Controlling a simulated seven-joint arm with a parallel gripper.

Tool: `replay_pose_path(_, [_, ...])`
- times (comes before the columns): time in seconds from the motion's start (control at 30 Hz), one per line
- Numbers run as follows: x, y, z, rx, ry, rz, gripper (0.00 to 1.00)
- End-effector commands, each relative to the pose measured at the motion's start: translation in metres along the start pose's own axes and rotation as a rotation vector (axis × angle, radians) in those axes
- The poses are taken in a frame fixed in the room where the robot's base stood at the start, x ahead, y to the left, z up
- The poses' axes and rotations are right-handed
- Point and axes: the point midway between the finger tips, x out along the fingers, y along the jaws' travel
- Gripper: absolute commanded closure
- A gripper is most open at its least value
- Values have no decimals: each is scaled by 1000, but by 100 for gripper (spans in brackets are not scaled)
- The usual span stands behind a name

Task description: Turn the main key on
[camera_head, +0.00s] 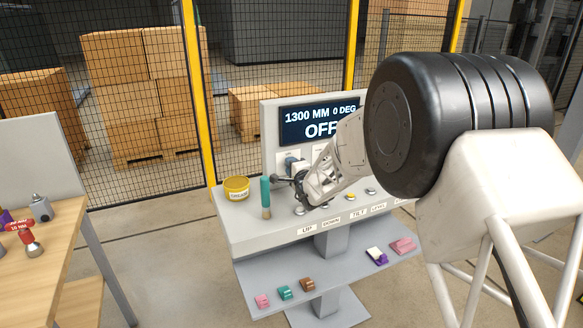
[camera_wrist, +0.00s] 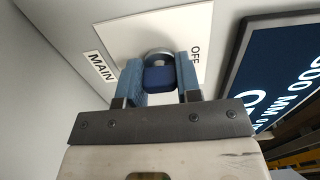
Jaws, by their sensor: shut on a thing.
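The main key (camera_wrist: 159,79) is a dark blue knob on a round metal collar, set in a white plate (camera_wrist: 190,22) on the upright panel. A MAIN label (camera_wrist: 99,66) and an OFF mark sit beside it in the wrist view. My gripper (camera_wrist: 158,68) has its two blue fingers on either side of the key and is shut on it. In the head view my gripper (camera_head: 290,178) is at the panel's lower left, and the key is hard to make out there. The display (camera_head: 318,122) reads 1300 MM, 0 DEG, OFF.
A yellow round tin (camera_head: 236,188) and a teal-handled tool (camera_head: 265,196) stand on the console's left, close to my gripper. Labelled buttons line the console front. Small coloured blocks lie on the lower shelf (camera_head: 330,282). A wooden table (camera_head: 45,255) is at left.

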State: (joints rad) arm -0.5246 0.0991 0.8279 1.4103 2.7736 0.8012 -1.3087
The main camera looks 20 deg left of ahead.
Motion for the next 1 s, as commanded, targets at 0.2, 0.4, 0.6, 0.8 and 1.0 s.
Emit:
replay_pose_path(0.2, [0,0,0,10,0,0,92])
replay_pose_path(0.4, [0,0,0,61,0,0,92])
replay_pose_path(0.6, [0,0,0,168,0,0,92])
replay_pose_path(0.8, [0,0,-1,329,1,0,92])
replay_pose_path(1.0, [0,0,-1,517,1,0,92])
